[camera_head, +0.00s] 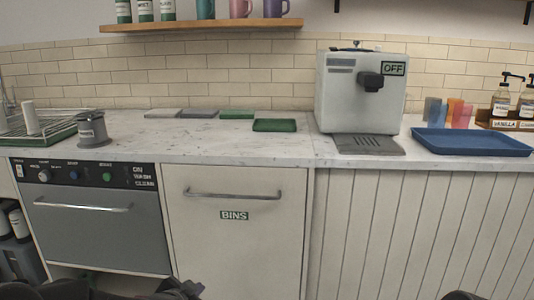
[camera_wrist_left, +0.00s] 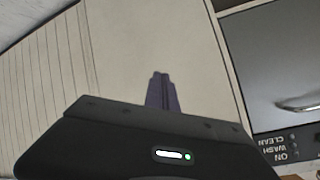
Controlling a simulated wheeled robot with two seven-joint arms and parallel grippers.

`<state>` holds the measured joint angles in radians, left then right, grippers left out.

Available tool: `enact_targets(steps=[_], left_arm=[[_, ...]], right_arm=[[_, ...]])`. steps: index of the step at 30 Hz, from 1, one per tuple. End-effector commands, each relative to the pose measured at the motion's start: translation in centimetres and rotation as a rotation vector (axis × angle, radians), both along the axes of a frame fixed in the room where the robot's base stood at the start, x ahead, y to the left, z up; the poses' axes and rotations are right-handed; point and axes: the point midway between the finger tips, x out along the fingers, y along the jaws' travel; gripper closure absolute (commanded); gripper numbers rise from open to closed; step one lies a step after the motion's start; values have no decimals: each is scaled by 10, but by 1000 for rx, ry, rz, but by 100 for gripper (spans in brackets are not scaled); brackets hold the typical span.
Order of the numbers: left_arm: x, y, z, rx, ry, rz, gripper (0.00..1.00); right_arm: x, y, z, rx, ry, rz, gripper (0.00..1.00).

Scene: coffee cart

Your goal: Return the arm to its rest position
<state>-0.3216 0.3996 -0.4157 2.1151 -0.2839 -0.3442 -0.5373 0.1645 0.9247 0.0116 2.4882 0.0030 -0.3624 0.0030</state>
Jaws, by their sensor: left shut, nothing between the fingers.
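My left gripper (camera_head: 180,288) shows at the bottom edge of the head view, low in front of the cabinet fronts and below the countertop (camera_head: 225,150). Most of my left arm is cut off by the frame. In the left wrist view the two fingers (camera_wrist_left: 161,90) lie together, shut and empty, against the pale cabinet panels. Nothing touches them that I can see. At the bottom right of the head view only a small dark piece shows, and no right fingers can be made out.
The grey dishwasher (camera_head: 95,230) and the BINS door (camera_head: 240,245) stand in front of me, both shut. A shelf (camera_head: 200,25) hangs above.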

Motion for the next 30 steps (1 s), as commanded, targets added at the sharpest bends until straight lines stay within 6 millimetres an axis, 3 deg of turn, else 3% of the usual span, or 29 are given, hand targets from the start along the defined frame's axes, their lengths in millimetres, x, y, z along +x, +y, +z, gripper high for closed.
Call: enact_targets(steps=[1, 6, 9, 15, 21, 23, 24, 30], left_arm=[[-21, -11, -41, -90, 98, 50, 100], [-106, -46, -150, -349, 404, 251, 100], [-163, -63, -200, -452, 575, 368, 100], [-259, -88, -257, -543, 823, 512, 100], [-339, -110, -288, -577, 1021, 569, 100], [-354, -104, -299, -600, 1062, 620, 100], [-349, -106, -274, -596, 1050, 605, 100], [-350, -108, -226, -591, 1053, 597, 100]], right_arm=[[0, 0, 0, 0, 0, 0, 64], [0, 0, 0, 0, 0, 0, 64], [0, 0, 0, 0, 0, 0, 64], [0, 0, 0, 0, 0, 0, 64], [0, 0, 0, 0, 0, 0, 64], [0, 0, 0, 0, 0, 0, 64], [-1, 0, 22, 0, 2, 1, 64], [-2, 3, 69, 4, 3, 7, 64]])
